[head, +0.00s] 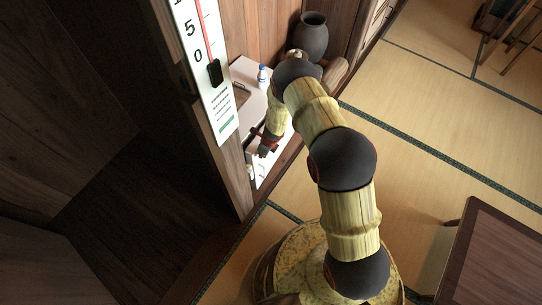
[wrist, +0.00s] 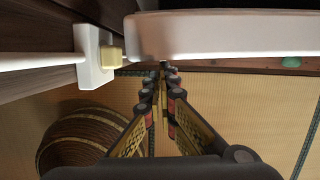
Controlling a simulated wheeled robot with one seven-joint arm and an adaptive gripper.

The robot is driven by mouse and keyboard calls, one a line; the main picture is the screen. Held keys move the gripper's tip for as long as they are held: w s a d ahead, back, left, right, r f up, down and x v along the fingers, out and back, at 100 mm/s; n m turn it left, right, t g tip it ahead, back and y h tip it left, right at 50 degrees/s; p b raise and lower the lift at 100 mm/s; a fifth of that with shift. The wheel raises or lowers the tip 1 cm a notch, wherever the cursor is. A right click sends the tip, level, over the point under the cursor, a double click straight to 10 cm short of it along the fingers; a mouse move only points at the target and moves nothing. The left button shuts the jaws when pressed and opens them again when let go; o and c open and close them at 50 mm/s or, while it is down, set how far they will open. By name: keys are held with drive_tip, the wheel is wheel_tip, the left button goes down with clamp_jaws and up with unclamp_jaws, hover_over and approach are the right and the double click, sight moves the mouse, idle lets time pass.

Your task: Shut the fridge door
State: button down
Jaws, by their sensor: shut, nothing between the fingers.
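A low white cabinet-like body, apparently the fridge (head: 247,75), stands against the wooden wall in the head view, partly hidden by my arm. In the wrist view a pale slab with a rounded edge (wrist: 225,35), which looks like the door, crosses the top just beyond my fingers. A white block with a bar (wrist: 93,62) sits to its left. How far the door stands open I cannot tell. My gripper (head: 263,149) is low at the front of the white body. Its fingers (wrist: 164,70) are together and empty, close to the slab's lower edge; contact is unclear.
A dark vase (head: 312,37) and a small white-and-blue bottle (head: 262,77) stand near the wall. A wooden post with a thermometer (head: 208,75) rises at the left. A dark low table (head: 497,262) is at the lower right. Tatami floor (head: 430,100) between is clear.

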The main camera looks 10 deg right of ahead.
sight(255, 150)
drive_tip(key=shift+w+a+m+p, duration=0.2)
drive_tip(key=shift+w+a+p, duration=0.15)
drive_tip(key=shift+w+a, duration=0.35)
drive_tip(key=shift+w+a+m+p, duration=0.2)
drive_tip(key=shift+w+a+p, duration=0.2)
drive_tip(key=shift+a, duration=0.35)
drive_tip(key=shift+w+a+r, duration=0.1)
drive_tip(key=shift+w+a, duration=0.05)
drive_tip(key=shift+w, duration=0.15)
